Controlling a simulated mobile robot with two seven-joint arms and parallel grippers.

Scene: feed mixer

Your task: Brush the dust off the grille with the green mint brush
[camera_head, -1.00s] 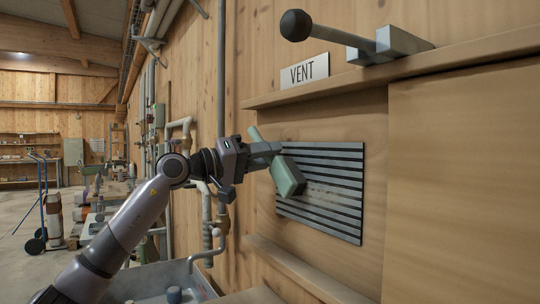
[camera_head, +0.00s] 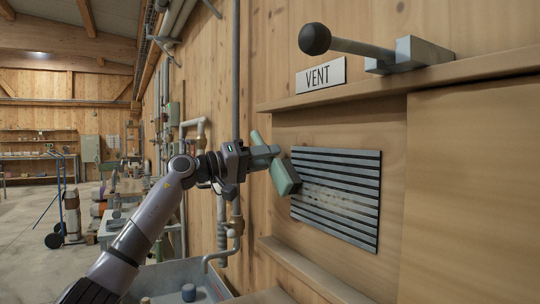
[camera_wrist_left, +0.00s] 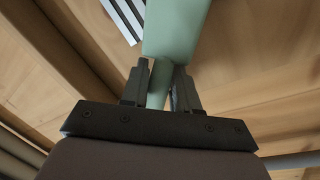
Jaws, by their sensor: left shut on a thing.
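The grille (camera_head: 337,191), with dark slats and light bars, is set in the wooden wall under the VENT sign. A pale dusty patch (camera_head: 325,198) shows across its middle slats. My left gripper (camera_head: 271,155) is shut on the green mint brush (camera_head: 285,178) at the grille's left edge. The brush head is tilted; I cannot tell whether it touches the grille. In the left wrist view the brush (camera_wrist_left: 172,30) stands between the two fingers (camera_wrist_left: 160,88), and a corner of the grille (camera_wrist_left: 124,18) shows at the top. My right gripper is not in view.
A lower wooden ledge (camera_head: 305,268) juts out below the grille. Pipes (camera_head: 236,195) run behind my arm, and a grey tray (camera_head: 168,278) stands at lower left.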

